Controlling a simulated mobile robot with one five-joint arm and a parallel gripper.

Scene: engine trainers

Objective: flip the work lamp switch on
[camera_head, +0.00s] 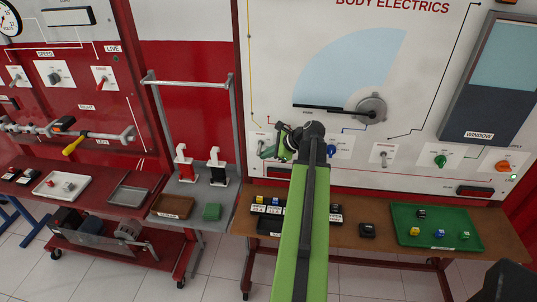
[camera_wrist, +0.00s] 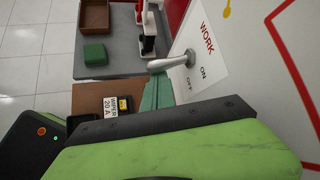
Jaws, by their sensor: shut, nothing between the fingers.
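The work lamp switch (camera_wrist: 174,61) is a pale metal lever on a white plate marked WORK, ON and OFF (camera_wrist: 205,55). It sticks out from the panel; I cannot tell surely which way it is thrown. My gripper (camera_wrist: 157,92) shows teal fingers close below the lever in the wrist view, shut and empty. Whether they touch the lever is not clear. In the head view my gripper (camera_head: 266,153) is at the left of the body electrics panel (camera_head: 420,60), covering much of the switch area.
A brown table (camera_head: 375,215) below holds a green tray (camera_head: 405,232) with small coloured parts and a black box (camera_head: 367,230). A grey toggle switch (camera_head: 384,155), green knob (camera_head: 440,161) and orange knob (camera_head: 502,166) sit further right. A grey side table (camera_head: 225,195) stands left.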

